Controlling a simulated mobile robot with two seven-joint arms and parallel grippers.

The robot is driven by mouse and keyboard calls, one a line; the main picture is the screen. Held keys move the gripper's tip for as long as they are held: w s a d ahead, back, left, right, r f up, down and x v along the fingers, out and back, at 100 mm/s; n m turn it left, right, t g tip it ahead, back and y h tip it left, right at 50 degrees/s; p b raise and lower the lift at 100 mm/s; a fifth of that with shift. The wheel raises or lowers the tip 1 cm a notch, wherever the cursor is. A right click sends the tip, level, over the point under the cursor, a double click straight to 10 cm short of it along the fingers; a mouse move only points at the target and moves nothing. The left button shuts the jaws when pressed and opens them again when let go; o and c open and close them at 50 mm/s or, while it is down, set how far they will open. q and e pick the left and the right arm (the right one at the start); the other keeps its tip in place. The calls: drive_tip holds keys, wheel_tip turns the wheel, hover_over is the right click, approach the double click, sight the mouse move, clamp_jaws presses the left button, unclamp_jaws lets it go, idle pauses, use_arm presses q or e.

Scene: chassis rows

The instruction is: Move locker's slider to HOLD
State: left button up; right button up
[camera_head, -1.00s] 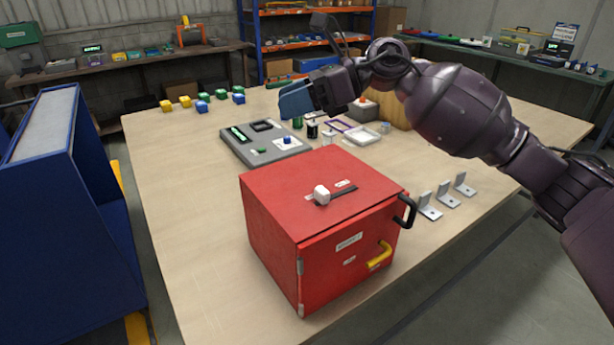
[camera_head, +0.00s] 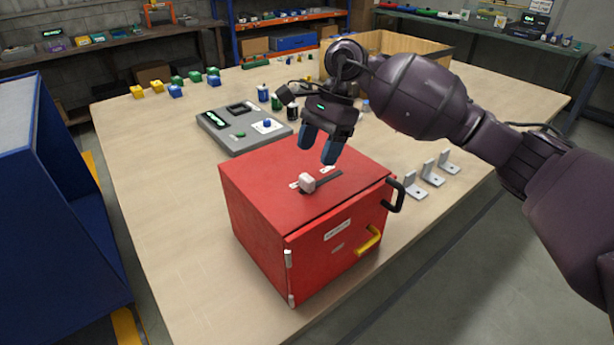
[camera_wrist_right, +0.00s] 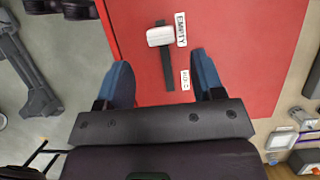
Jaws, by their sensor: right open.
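The red locker (camera_head: 265,195) stands on the table with its slider on top. The slider's white knob (camera_head: 307,183) sits in a dark slot (camera_head: 330,178). In the right wrist view the knob (camera_wrist_right: 160,36) is beside the EMPTY label (camera_wrist_right: 181,29), near one end of the slot (camera_wrist_right: 168,72). A smaller label (camera_wrist_right: 185,79), hard to read, lies farther along the slot. My right gripper (camera_head: 318,146) is open and empty above the locker top, fingers pointing down. In the wrist view its fingers (camera_wrist_right: 163,73) are spread either side of the slot, apart from the knob. My left gripper is out of view.
Grey brackets (camera_head: 414,187) stand to the right. A grey panel (camera_head: 232,137) lies behind. The table's left part is clear.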

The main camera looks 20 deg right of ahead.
sight(307, 177)
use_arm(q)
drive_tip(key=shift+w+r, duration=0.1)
use_arm(e)
drive_tip(key=x, duration=0.7)
